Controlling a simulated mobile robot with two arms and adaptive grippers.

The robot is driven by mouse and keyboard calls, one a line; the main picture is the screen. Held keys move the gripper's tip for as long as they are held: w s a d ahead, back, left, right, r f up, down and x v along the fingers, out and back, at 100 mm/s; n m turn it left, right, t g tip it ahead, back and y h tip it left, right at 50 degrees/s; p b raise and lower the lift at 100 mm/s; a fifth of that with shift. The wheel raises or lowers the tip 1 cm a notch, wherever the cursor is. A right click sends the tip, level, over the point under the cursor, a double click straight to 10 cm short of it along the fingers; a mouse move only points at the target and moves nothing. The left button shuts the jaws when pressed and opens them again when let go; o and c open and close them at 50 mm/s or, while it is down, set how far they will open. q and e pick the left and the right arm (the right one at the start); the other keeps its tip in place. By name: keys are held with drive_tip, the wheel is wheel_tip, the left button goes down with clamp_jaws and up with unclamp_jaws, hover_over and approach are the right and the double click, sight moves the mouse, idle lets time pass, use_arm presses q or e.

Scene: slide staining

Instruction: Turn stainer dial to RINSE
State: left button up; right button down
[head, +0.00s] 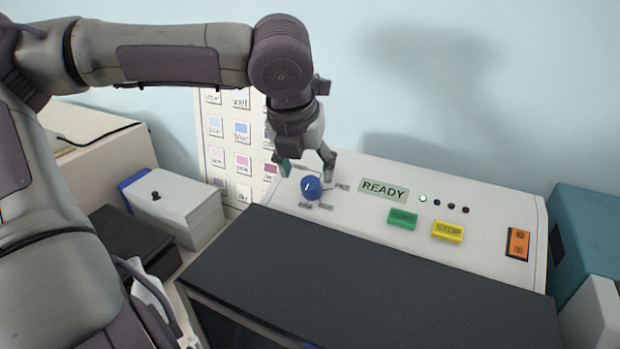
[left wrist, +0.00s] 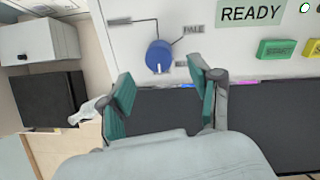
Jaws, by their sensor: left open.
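The stainer (head: 480,195) is a white panel with a dark lid in front. Its blue dial (head: 311,188) has a white pointer mark and small labels around it, mostly too small to read. The dial also shows in the left wrist view (left wrist: 159,56), where one label looks like "PALE". My left gripper (head: 308,168) is open just above and behind the dial in the head view. In the left wrist view its green-padded fingers (left wrist: 160,92) are spread, with the dial beyond and between them, seemingly untouched. My right gripper is not in view.
A READY display (head: 384,190), a green button (head: 403,219), a yellow STOP button (head: 447,231) and an orange switch (head: 518,244) sit right of the dial. A white box (head: 180,205) stands left. A colour chart (head: 240,135) is behind. A teal box (head: 590,235) stands right.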

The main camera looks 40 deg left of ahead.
sight(311, 183)
use_arm(q)
drive_tip(key=x, duration=0.4)
drive_tip(key=shift+w+a, duration=0.1)
drive_tip(key=shift+w+f, duration=0.1)
drive_tip(key=shift+f, duration=0.4)
drive_tip(key=c, duration=1.1)
drive_tip(key=shift+c, duration=0.2)
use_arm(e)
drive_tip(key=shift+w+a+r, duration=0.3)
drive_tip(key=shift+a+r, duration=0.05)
